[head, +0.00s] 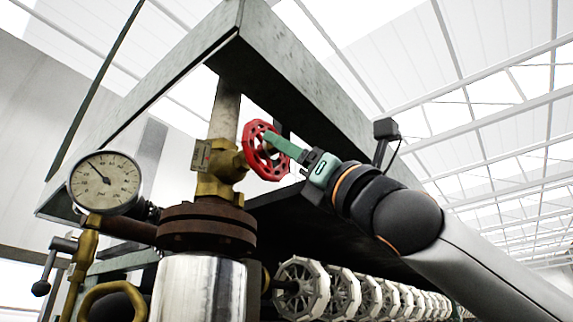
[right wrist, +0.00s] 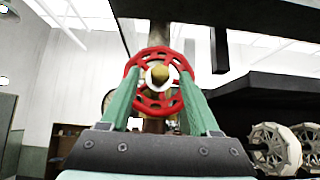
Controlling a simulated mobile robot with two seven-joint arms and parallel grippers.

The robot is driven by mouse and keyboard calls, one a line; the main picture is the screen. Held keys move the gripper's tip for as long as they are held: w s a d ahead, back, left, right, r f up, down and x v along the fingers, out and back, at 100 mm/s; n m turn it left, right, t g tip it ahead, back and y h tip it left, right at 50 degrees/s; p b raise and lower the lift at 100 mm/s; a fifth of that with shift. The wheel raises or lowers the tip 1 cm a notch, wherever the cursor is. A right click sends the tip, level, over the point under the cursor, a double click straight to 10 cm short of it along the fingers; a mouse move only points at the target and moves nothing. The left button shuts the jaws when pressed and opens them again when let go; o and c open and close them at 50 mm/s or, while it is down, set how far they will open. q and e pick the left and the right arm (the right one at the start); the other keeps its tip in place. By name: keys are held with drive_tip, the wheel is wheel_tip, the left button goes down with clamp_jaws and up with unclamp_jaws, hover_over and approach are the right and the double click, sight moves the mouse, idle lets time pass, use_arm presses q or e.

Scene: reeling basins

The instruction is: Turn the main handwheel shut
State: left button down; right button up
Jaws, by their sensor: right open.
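The red handwheel (head: 265,151) sits on a brass valve (head: 221,168) on a vertical pipe, below the grey-green basin. My right gripper (head: 270,140) comes in from the right, with its green fingers at the wheel. In the right wrist view the handwheel (right wrist: 158,83) stands between the two finger tips (right wrist: 159,85), one finger at each side of its rim. The fingers are spread open. Whether they touch the rim I cannot tell. My left gripper is in neither view.
A round pressure gauge (head: 105,183) stands left of the valve. A rusty flange (head: 206,225) and shiny cylinder (head: 198,288) are below it. The basin (head: 290,66) overhangs the valve. A row of pale reels (head: 302,289) runs under it to the right.

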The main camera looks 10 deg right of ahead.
drive_tip(key=shift+w+a+r, duration=0.2)
drive_tip(key=shift+w+r, duration=0.05)
drive_tip(key=shift+r, duration=0.05)
clamp_jaws()
idle(0.5)
